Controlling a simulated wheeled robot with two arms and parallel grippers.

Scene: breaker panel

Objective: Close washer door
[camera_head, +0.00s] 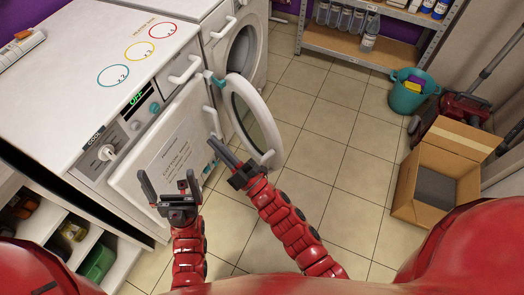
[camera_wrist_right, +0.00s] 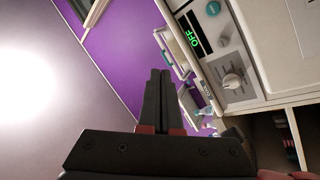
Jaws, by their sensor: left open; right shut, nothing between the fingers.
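My left gripper (camera_head: 170,182) is open and empty in front of the washer's lower front, left of the door. My right gripper (camera_head: 213,144) is shut and empty, its tips pointing up-left just left of the door's lower part. Whether it touches the door I cannot tell. In the right wrist view the shut fingers (camera_wrist_right: 160,75) show beside the washer's control panel (camera_wrist_right: 215,45); the door is not visible there.
A shelf with bottles (camera_head: 350,50), a teal bucket (camera_head: 405,98), a red vacuum (camera_head: 460,108) and a cardboard box (camera_head: 430,180) line the right side. Tiled floor (camera_head: 340,150) is clear between.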

